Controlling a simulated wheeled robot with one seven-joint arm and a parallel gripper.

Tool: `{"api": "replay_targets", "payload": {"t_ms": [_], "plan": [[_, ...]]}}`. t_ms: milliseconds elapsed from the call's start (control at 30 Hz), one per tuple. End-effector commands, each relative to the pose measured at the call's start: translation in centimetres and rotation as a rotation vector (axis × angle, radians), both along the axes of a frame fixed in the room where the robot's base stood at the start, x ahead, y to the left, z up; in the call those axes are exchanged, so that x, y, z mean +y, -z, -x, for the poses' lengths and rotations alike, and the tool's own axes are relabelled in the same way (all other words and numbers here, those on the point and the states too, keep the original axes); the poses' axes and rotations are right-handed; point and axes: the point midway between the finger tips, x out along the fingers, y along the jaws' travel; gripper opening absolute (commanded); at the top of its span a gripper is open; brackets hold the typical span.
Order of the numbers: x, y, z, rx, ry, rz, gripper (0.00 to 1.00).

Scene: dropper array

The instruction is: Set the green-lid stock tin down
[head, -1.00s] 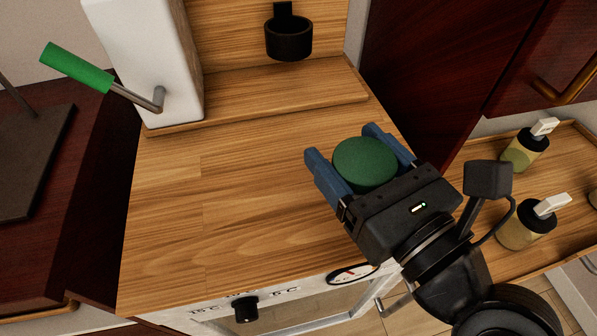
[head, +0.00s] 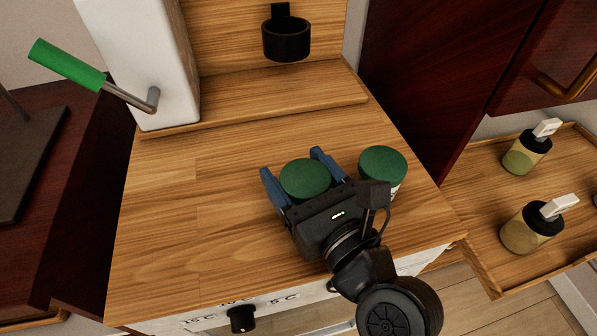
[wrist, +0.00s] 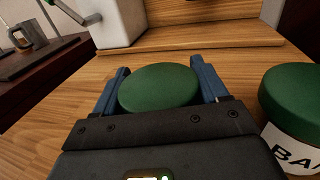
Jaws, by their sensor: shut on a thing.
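The green-lid stock tin (head: 305,180) is between the blue fingers of my gripper (head: 292,172), over the wooden counter top. My gripper is shut on it. In the wrist view its round green lid (wrist: 160,88) shows between the two fingers; its body is hidden by the gripper. I cannot tell whether its base touches the counter. A second green-lid tin (head: 383,165) stands on the counter just right of my gripper. In the wrist view this second tin (wrist: 292,108) shows a white label with part of a word, "BA".
A white box with a green-handled crank (head: 70,66) stands at the back left. A black cup holder (head: 287,40) is on the back panel. Bottles (head: 527,153) stand on a wooden tray at right. The counter's left and middle (head: 190,220) are clear.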

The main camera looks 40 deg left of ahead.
Motion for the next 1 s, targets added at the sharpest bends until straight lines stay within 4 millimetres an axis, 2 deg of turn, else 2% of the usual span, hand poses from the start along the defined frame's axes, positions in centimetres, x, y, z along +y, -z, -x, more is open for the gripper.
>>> {"api": "replay_targets", "payload": {"t_ms": [200,233,500,800,1000], "plan": [[0.0,0.2,0.0,0.000,0.000,0.000,0.33],[0.0,0.3,0.0,0.000,0.000,0.000,0.74],[0.0,0.2,0.0,0.000,-0.001,0.000,0.98],[0.0,-0.2,0.0,0.000,-0.001,-0.001,0.98],[-2.7,0.0,1.2,0.002,0.002,0.001,0.98]]}}
